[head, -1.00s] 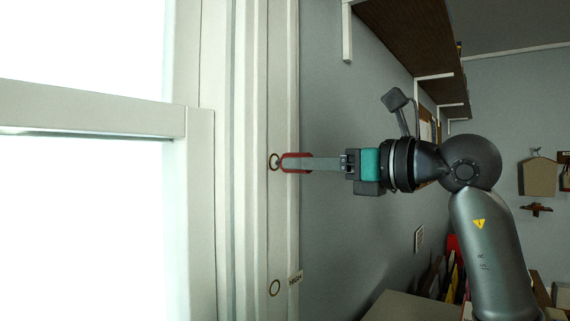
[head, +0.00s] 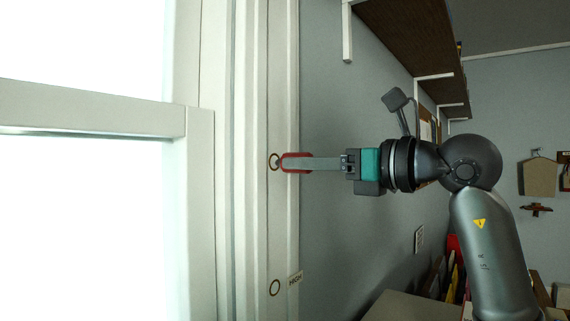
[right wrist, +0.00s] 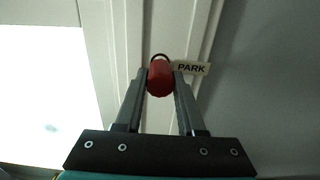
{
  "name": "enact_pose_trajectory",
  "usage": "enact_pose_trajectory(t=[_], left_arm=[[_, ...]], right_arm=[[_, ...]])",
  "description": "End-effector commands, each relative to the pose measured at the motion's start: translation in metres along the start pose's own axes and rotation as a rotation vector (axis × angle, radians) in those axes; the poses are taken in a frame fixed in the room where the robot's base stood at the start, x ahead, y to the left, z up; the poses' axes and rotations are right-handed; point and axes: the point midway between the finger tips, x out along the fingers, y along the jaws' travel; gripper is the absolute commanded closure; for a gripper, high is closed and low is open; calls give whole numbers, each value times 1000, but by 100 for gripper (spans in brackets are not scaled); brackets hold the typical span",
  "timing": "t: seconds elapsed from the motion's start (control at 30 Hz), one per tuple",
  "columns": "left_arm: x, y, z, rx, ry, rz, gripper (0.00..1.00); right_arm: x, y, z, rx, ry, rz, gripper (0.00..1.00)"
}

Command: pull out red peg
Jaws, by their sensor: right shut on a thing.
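The red peg (head: 283,163) is at the upper ring hole (head: 273,161) of the white window frame. In the right wrist view the red peg (right wrist: 160,80) sits between my two fingertips, with a dark ring just behind it. My right gripper (head: 292,163) reaches in level from the right and is shut on the red peg. Its finger covers much of the peg in the head view. I cannot tell how far the peg sits in the hole. My left gripper is not in view.
A lower ring hole (head: 274,288) is on the same frame, with a small label (head: 295,278) beside it. A "PARK" label (right wrist: 191,68) is beside the peg. A brown shelf (head: 405,35) is above my right arm. A grey surface (head: 405,307) is below.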

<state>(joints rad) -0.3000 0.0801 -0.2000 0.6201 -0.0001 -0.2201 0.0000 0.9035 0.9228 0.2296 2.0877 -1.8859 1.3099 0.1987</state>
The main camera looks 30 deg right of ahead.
Motion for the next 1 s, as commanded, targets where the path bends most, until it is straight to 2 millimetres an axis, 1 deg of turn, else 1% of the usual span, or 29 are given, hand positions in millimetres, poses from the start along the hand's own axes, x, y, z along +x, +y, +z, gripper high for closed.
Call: enact_pose_trajectory(t=[0.5,0.77,0.8,1.0], left_arm=[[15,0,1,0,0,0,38],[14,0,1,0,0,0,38],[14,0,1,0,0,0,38],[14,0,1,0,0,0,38]], right_arm=[[-27,0,0,-1,-2,-1,100],[-29,0,0,0,-1,0,100],[-29,0,0,0,-1,0,65],[-29,0,0,0,-1,0,88]])
